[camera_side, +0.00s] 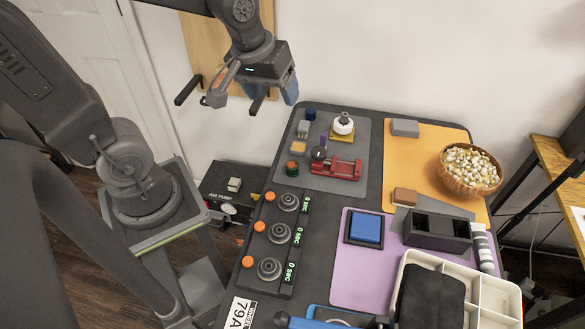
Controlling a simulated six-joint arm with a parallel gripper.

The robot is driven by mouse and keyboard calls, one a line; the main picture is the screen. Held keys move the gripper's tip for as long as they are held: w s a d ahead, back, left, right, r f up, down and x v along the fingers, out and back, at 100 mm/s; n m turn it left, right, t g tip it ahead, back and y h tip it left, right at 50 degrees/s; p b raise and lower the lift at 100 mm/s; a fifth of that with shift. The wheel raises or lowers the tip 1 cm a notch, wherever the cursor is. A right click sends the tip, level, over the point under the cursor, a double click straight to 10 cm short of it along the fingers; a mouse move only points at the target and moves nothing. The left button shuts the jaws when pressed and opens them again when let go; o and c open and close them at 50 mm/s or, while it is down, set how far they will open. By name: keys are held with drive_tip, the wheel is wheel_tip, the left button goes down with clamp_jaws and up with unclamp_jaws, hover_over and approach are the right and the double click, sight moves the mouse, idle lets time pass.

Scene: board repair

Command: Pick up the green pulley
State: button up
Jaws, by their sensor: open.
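A small dark green round piece (292,168), which looks like the green pulley, sits on the left edge of the grey mat (355,190). It is small in this view, so its details are unclear. An orange-topped piece (298,147) is just behind it. My gripper (222,98) is open and empty, its fingers spread. It hangs high at the upper left, beyond the table's back left corner in the picture and well apart from the green piece.
A red vise (337,168) and a white-topped piece on a yellow base (342,130) share the mat. Three round dials on a panel (270,268) lie in front. A wooden bowl (468,190) stands right. A divided white tray (492,300) is front right.

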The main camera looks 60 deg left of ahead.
drive_tip(key=w+a+f+n+g, duration=0.2)
drive_tip(key=w+a+f+n, duration=0.1)
drive_tip(key=w+f+n, duration=0.4)
drive_tip(key=n+g, duration=0.2)
drive_tip(key=n, duration=0.3)
approach(292, 165)
wheel_tip(292, 165, down, 10)
drive_tip(key=shift+a+f, duration=0.15)
drive_tip(key=shift+f, duration=0.05)
drive_tip(key=c, duration=1)
